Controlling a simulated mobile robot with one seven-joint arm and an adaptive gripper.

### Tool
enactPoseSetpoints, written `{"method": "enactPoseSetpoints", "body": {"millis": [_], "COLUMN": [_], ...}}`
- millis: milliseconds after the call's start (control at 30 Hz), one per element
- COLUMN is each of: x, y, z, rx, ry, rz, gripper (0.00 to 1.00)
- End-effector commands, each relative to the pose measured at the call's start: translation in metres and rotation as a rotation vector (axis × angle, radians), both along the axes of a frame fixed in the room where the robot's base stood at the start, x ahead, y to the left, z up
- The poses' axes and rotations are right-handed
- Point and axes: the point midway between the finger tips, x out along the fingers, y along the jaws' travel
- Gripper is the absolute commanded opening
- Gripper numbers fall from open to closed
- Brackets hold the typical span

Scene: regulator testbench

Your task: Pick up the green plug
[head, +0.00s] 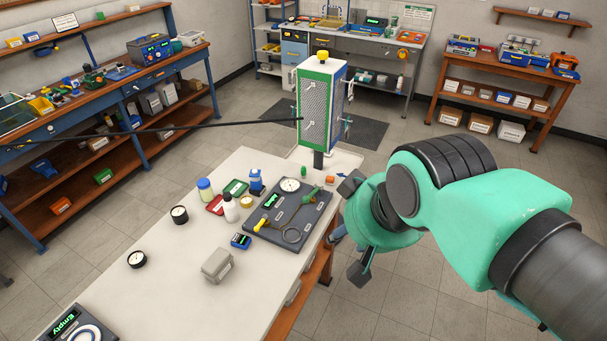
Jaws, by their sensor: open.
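A small green piece (303,172), which looks like the green plug, lies on the white table (180,240) near its far end. It is just behind the dark test board (283,232). A green lever-like part (311,195) also sits on that board, beside the round gauge. My gripper (353,229) is open, with its dark fingers spread. It hangs past the table's right edge, to the right of the board and apart from the green piece. I see nothing between the fingers.
A tall green-and-white perforated box (321,100) stands at the table's far end. A blue device (256,182), bottles (231,208), a grey box (217,264) and loose gauges (179,214) stand on the table. A small orange piece (330,180) is right of the green one. The table's left part is mostly clear.

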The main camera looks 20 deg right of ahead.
Motion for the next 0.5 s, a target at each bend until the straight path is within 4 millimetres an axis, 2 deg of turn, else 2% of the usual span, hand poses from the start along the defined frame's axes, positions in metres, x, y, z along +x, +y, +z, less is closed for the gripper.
{"method": "enactPoseSetpoints", "body": {"millis": [267,367,500], "x": [0.008,0.018,0.041], "y": [0.000,-0.001,-0.003], "z": [0.005,0.011,0.022], "rx": [0.000,-0.002,-0.005], "ry": [0.004,0.012,0.025], "rz": [0.001,0.002,0.005], "gripper": [0.42,0.42,0.42]}}
